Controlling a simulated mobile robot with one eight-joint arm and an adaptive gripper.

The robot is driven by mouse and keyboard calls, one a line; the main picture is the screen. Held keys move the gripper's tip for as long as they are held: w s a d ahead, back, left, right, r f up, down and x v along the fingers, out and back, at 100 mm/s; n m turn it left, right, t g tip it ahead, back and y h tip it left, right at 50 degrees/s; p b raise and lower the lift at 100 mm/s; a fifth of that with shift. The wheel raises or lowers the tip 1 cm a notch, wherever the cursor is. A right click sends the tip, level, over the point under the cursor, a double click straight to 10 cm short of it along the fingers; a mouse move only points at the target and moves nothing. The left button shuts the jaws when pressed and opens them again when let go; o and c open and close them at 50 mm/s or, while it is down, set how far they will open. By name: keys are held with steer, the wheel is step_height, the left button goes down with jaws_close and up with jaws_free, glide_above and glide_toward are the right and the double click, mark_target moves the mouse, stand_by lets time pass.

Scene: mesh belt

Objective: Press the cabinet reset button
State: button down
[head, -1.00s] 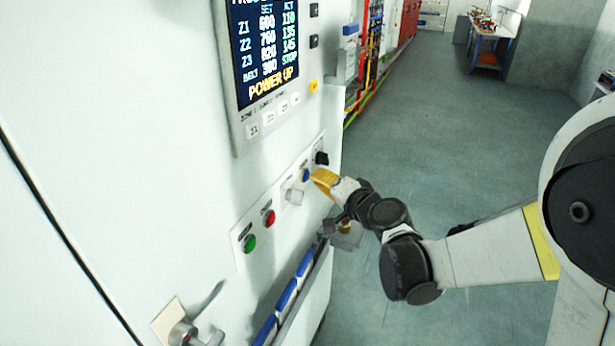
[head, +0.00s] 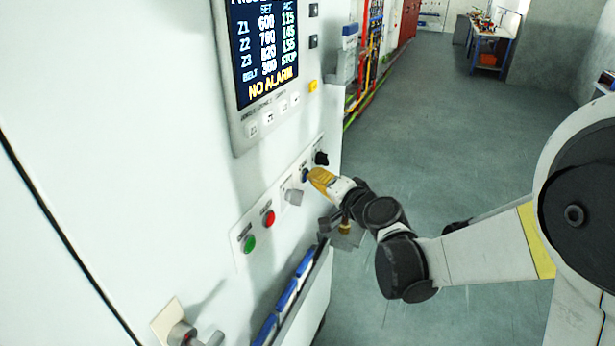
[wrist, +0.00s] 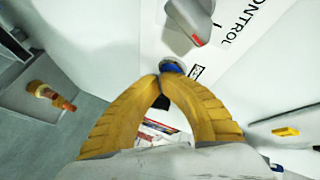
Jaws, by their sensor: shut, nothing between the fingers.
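The cabinet (head: 130,200) has a light panel with a row of controls. A blue button (head: 305,175) sits near the right end of the row, and I take it as the reset button; its label is too small to read. My gripper (head: 313,178) has yellow fingers, shut and empty, with the tips right at the blue button. In the wrist view the fingertips (wrist: 159,77) overlap the lower edge of the blue button (wrist: 172,68). I cannot tell whether they press it. The display (head: 266,50) above reads "NO ALARM" on its bottom line.
Beside the button are a black knob (head: 321,158), a grey selector (head: 293,196), a red button (head: 268,218) and a green button (head: 249,243). A shelf with blue-edged items (head: 287,295) juts out below. The floor (head: 450,140) to the right is clear.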

stand_by(0.4)
steer(key=shift+s+d, duration=0.3)
steer(key=shift+d, duration=0.5)
steer(key=d, duration=0.1)
steer(key=s+d, duration=0.1)
steer(key=d, duration=0.2)
steer(key=shift+s+d+b, duration=0.3)
steer(key=shift+s+d, duration=0.05)
